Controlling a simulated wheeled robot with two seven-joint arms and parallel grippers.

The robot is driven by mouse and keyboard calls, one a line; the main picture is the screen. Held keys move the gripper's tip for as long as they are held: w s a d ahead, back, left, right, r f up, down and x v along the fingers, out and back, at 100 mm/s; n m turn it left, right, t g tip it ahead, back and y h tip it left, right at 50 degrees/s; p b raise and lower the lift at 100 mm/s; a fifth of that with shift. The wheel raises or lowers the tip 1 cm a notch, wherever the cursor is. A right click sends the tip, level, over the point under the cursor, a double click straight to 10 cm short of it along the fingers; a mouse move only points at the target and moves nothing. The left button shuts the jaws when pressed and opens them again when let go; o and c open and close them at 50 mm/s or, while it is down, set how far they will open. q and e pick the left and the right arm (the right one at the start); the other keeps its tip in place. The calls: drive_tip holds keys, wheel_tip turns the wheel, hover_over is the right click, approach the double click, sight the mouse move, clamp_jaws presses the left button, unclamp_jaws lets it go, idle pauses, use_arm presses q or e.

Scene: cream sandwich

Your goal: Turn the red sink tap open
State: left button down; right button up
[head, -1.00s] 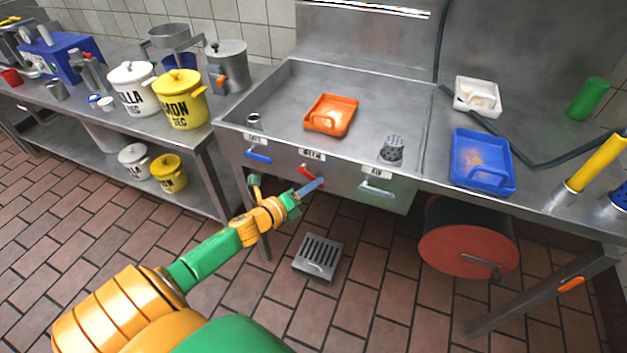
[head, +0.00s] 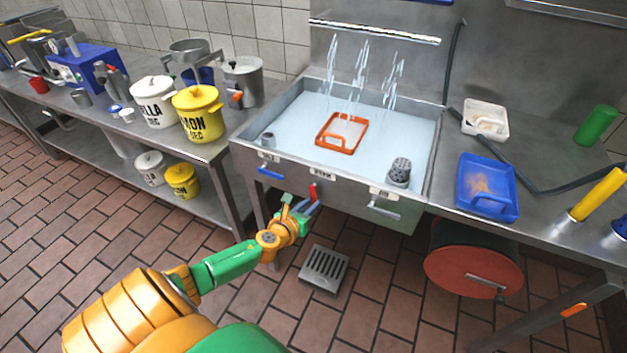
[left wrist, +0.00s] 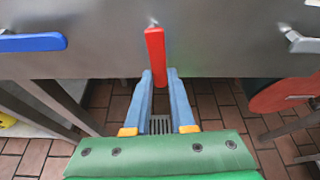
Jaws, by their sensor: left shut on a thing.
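The red sink tap (head: 313,190) is on the sink's front panel, between a blue and a grey handle. In the left wrist view the red tap (left wrist: 155,50) hangs straight down, its lower end between my blue fingertips. My left gripper (head: 311,206) is shut on that end. The fingers of the left gripper (left wrist: 159,76) also show in the wrist view. The sink (head: 233,150) holds pale water, and several streams fall into it from the bar (head: 375,31) above. My right gripper is not in view.
An orange tray (head: 335,148) sits in the water. The blue handle (head: 270,173) is left of the red one, the grey handle (head: 383,209) right. A blue tray (head: 487,205) lies on the right counter. A floor grate (head: 324,270) and red drum (head: 472,272) are below.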

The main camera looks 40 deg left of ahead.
use_arm(q)
drive_tip(key=shift+s+a+m, duration=0.1)
drive_tip(key=shift+a+m, duration=0.05)
drive_tip(key=shift+m, duration=0.25)
drive_tip(key=shift+a+f+y, duration=0.1)
drive_tip(key=shift+y, duration=0.2)
drive_tip(key=c, duration=0.8)
unclamp_jaws()
drive_tip(key=shift+o, duration=0.2)
drive_tip(key=shift+p, duration=0.3)
drive_tip(key=p+v, duration=0.2)
drive_tip(key=v, duration=0.5)
